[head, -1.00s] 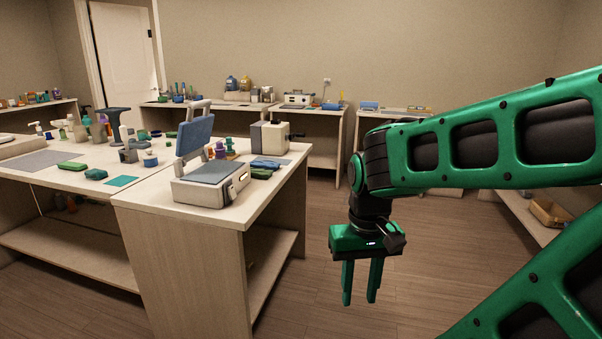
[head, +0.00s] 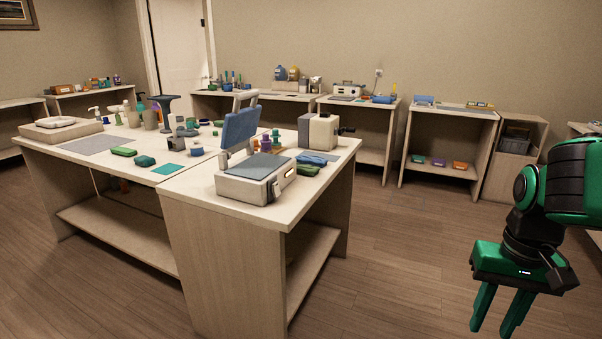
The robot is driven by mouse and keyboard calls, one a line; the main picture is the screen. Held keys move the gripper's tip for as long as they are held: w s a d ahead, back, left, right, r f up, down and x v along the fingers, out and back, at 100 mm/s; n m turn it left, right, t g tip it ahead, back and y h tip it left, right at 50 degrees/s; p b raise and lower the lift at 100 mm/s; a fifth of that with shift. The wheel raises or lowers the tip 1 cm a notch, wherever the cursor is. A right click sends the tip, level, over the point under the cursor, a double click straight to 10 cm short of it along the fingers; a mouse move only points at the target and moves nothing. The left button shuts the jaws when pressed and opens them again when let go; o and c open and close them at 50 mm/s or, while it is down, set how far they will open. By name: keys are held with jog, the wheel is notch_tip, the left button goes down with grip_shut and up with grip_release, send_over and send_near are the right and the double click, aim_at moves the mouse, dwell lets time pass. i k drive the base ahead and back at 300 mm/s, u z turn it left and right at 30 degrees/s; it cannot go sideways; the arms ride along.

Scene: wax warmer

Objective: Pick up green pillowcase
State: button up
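Several small green items could be the green pillowcase, and I cannot tell which it is. A green folded piece (head: 123,151) and a darker teal-green one (head: 145,161) lie on the left part of the near table. Another green piece (head: 306,170) lies beside the wax warmer, in front of a blue folded cloth (head: 312,158). A green item (head: 418,158) sits on the low shelf of a back table. My gripper (head: 491,332) hangs at the lower right, fingers pointing down and apart, empty. It is over the floor, well away from the green items.
The near table (head: 230,222) carries the pale warmer (head: 256,185) with its raised blue lid, a cream box machine (head: 322,131), bottles and jars. Back tables (head: 450,124) line the wall. Open wooden floor (head: 400,250) lies between the near table and my arm.

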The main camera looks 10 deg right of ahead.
aim_at(307, 169)
jog(key=z, duration=0.05)
jog(key=i, duration=1.5)
jog(key=u, duration=0.05)
